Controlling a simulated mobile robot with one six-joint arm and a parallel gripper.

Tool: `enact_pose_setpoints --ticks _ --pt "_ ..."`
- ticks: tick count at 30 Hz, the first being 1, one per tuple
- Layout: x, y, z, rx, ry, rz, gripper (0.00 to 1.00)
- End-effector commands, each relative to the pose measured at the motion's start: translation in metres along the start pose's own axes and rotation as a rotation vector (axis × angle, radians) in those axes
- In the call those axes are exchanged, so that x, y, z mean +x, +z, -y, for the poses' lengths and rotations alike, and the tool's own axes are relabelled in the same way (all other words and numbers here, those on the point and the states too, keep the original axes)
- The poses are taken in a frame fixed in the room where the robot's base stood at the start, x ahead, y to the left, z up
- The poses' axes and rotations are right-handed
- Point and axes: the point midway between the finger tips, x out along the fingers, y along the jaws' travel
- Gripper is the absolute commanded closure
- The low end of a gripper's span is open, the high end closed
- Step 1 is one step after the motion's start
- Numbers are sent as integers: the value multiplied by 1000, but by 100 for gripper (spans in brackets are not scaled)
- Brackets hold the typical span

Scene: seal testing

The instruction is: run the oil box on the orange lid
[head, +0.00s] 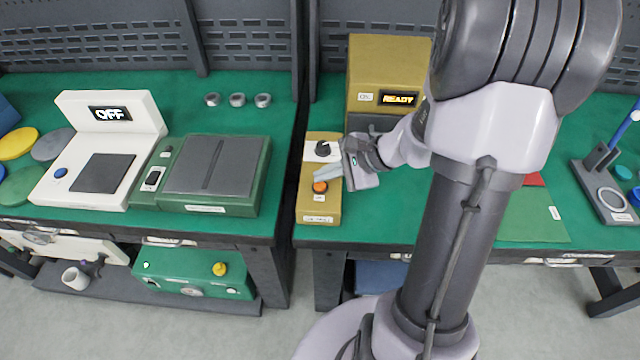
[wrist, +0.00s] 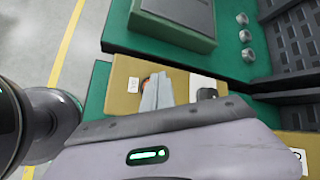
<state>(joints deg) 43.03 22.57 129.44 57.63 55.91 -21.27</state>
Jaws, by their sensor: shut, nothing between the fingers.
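The oil box (head: 390,55) is a mustard-yellow box at the back of the right bench, with a lit display reading READY (head: 398,99); my arm hides part of it. In front of it is a mustard control panel (head: 318,205) with an orange button (head: 320,187) and a black knob (head: 323,149) on a white plate. My gripper (head: 322,175) is shut and empty, its fingertips close above the orange button. In the wrist view the fingers partly cover the orange button (wrist: 145,82); contact cannot be told. The orange lid is not seen in the head view.
On the left bench stand a white device (head: 100,150) with a display reading OFF, a green device (head: 212,175) and several coloured discs (head: 18,143). A green sheet (head: 535,215) and a grey stand (head: 605,190) are to the right of my arm.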

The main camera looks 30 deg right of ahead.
Motion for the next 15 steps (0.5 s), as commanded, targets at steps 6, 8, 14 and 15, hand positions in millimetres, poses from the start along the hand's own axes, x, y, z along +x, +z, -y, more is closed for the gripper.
enact_pose_setpoints --ticks 6,8,14,15 --pt "4 -3 -3 0 0 0 100" --pt "5 -4 -4 0 0 0 100" --pt "6 -4 -4 0 0 0 100" --pt "6 -4 -4 0 0 0 100"
